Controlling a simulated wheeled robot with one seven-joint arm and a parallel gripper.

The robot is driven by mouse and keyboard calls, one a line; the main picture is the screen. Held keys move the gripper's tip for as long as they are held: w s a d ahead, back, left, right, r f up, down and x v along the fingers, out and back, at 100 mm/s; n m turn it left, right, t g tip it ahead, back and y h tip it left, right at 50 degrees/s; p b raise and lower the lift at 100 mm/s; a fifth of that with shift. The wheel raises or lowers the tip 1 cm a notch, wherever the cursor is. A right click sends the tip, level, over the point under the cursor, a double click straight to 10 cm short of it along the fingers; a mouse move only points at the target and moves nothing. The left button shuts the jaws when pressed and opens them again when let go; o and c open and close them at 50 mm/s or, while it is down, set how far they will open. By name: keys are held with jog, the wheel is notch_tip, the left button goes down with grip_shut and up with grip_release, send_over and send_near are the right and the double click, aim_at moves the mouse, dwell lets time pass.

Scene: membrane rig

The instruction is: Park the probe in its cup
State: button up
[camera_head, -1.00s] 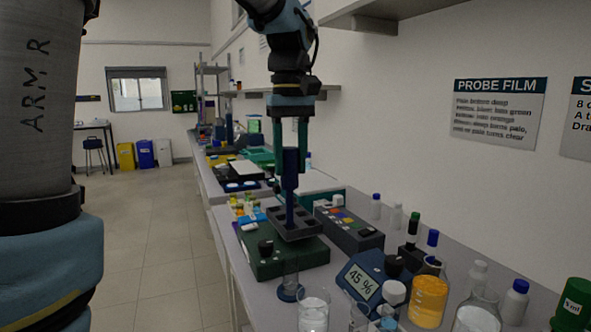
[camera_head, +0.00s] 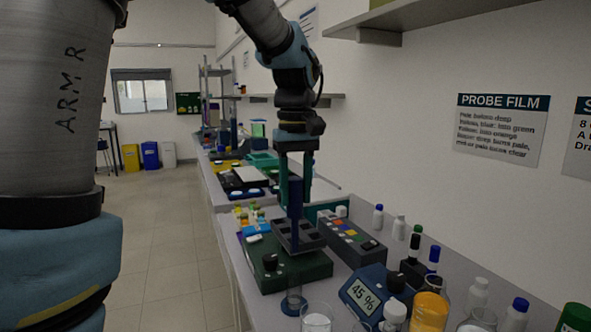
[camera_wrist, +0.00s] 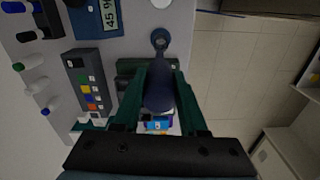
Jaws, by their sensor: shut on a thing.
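The probe (camera_head: 295,198) is a long dark blue rod with a thicker upper body. My gripper (camera_head: 295,185), with dark teal fingers, is shut on its upper body and holds it about upright. In the head view its lower end shows in front of the dark well block (camera_head: 282,238), short of a clear glass cup with a blue foot (camera_head: 292,306) nearer the camera. In the wrist view the probe (camera_wrist: 160,92) fills the space between the fingers, and its thin end points toward the round cup (camera_wrist: 160,37). I cannot tell whether the tip touches anything.
A grey box with coloured buttons (camera_head: 348,236) and a blue "45 %" display (camera_head: 362,291) stand to the right. Bottles and glassware crowd the near right. The floor at left is clear.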

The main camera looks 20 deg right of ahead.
aim_at(295, 218)
jog(key=p, duration=0.2)
jog(key=shift+s+a+r+p, duration=0.1)
jog(key=shift+r+p, duration=0.15)
jog(key=shift+p, duration=0.1)
jog(key=shift+f, duration=0.1)
jog(key=shift+f+b, duration=2.05)
jog(key=shift+f, duration=0.35)
notch_tip(295, 218, down, 8)
jog(key=b, duration=0.5)
jog(key=shift+f, duration=0.6)
jog(key=o, duration=1.2)
notch_tip(295, 218, up, 11)
jog(key=shift+f+b, duration=0.1)
jog(key=shift+b, duration=0.7)
